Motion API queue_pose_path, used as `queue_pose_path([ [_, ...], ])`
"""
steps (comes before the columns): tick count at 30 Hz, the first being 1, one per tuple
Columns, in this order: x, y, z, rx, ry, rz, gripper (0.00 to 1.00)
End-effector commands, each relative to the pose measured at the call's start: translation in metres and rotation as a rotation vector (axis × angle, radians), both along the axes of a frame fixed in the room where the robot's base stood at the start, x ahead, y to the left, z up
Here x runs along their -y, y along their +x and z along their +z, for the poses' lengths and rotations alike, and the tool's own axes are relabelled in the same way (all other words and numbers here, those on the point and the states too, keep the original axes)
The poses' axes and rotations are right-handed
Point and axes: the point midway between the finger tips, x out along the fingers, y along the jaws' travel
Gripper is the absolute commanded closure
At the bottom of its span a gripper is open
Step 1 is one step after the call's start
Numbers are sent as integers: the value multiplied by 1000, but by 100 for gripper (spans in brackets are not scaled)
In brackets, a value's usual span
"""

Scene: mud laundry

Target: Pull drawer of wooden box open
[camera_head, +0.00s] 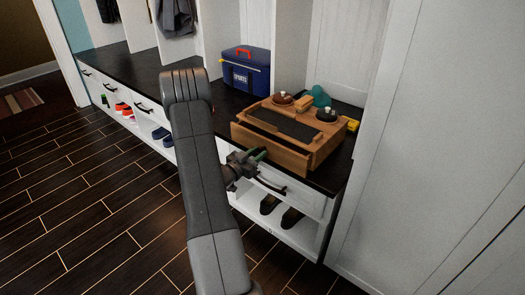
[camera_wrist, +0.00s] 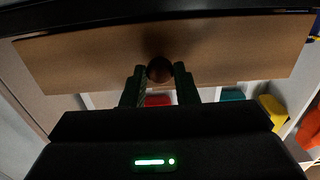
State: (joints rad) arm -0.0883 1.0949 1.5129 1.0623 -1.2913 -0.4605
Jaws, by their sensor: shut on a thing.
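The wooden box (camera_head: 322,143) stands on the dark bench top, with its drawer front (camera_head: 262,147) facing my arm. My gripper (camera_head: 258,155) is at the drawer front in the head view. In the wrist view my gripper (camera_wrist: 159,75) has its two dark green fingers shut on the knob, one on each side. The knob is hidden in the head view.
A blue bag (camera_head: 246,75) stands behind the box on the bench. Dark round items (camera_head: 327,115), a teal thing (camera_head: 319,96) and a yellow thing (camera_head: 352,124) are on or beside the box. A bench drawer handle (camera_head: 271,186) is below my gripper. The floor in front is clear.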

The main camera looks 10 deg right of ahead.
Motion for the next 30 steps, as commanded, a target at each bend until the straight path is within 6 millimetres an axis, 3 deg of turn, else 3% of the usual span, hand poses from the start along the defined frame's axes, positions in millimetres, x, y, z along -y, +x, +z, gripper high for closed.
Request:
queue_pose_path([
  [9, -70, -53, -1, -3, 0, 5, 100],
  [15, -101, -78, -1, -3, 0, 5, 100],
  [21, -116, -91, -1, -2, 1, 0, 100],
  [30, -119, -93, -1, -2, 1, 0, 100],
])
